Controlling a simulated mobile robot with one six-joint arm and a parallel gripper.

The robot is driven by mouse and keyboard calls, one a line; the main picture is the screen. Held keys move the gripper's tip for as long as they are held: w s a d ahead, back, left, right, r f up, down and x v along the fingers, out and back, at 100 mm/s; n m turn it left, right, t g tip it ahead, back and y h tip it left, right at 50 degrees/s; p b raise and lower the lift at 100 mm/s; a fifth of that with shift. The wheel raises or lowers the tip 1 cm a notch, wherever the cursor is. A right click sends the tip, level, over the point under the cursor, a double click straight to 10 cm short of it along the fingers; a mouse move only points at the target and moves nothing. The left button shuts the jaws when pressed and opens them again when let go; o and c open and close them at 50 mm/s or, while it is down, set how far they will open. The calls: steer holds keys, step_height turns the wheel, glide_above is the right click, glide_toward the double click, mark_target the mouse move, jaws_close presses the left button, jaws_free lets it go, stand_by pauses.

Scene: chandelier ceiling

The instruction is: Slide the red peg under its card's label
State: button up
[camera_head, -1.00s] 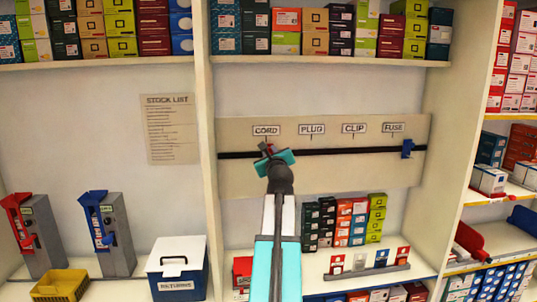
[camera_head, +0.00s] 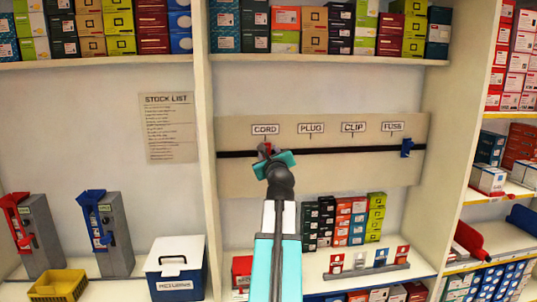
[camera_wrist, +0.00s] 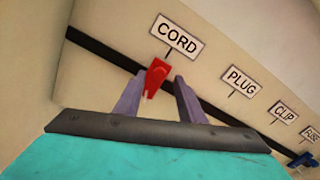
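The red peg (camera_wrist: 158,77) is on the dark rail (camera_wrist: 100,52), just below and slightly left of the CORD label (camera_wrist: 178,38) in the wrist view. In the head view the peg (camera_head: 267,149) shows small, under the CORD label (camera_head: 265,129). My gripper (camera_wrist: 160,84) has one finger on each side of the peg, with narrow gaps showing; it looks open. In the head view my gripper (camera_head: 272,160) partly covers the peg. PLUG (camera_head: 311,128), CLIP (camera_head: 354,127) and FUSE (camera_head: 392,126) labels follow to the right. Small cards (camera_head: 381,257) stand on the shelf below, their print unreadable.
A blue peg (camera_head: 407,147) sits on the rail's right end, by FUSE. The rail between the two pegs is clear. Stacked boxes (camera_head: 350,220) stand below the board. A stock list (camera_head: 168,127) hangs left of the upright divider (camera_head: 205,150).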

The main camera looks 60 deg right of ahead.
steer(key=b+v, duration=0.4)
steer(key=v, duration=0.6)
steer(key=shift+s+a+b, duration=0.15)
steer(key=shift+s+b, duration=0.1)
steer(key=shift+b, duration=0.1)
stand_by(0.4)
